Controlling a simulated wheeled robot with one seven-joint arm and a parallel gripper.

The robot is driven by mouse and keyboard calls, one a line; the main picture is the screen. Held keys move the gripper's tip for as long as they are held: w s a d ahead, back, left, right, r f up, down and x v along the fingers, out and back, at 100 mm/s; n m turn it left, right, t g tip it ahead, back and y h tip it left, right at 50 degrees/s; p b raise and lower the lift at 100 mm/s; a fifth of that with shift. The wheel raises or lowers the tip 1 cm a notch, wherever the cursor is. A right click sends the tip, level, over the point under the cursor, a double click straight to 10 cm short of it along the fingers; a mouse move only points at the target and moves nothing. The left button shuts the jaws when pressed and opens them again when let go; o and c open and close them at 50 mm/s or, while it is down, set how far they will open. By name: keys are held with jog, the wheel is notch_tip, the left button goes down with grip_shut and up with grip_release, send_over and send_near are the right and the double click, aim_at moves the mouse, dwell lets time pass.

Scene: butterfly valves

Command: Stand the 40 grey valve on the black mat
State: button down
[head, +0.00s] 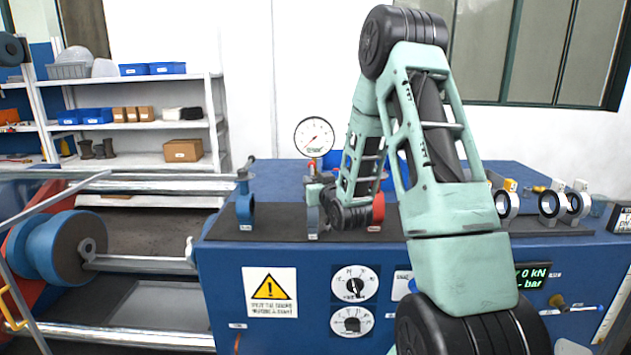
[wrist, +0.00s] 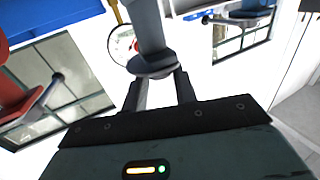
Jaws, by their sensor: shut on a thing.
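A grey valve (head: 313,218) is upright at the front of the blue bench, between a blue valve (head: 245,208) and a red valve (head: 378,208). My gripper (head: 317,187) is at its upper part, partly hidden by my arm. In the wrist view, my gripper (wrist: 160,88) is shut on the grey valve's neck (wrist: 149,30). A black mat-like strip (head: 275,228) runs along the bench front. The grey valve's base is at or just above this strip; I cannot tell if it touches. Its size marking is not readable.
A pressure gauge (head: 314,137) stands behind the grey valve. Ring-shaped pieces (head: 507,204) stand at the right of the bench. Much of the strip's middle right is hidden by my arm. Shelves (head: 140,125) with boxes are at the back left.

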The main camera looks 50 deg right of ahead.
jog(key=c, duration=1.1)
grip_release()
jog(key=shift+f, duration=0.1)
jog(key=b+v, duration=1.2)
jog(key=b, duration=0.7)
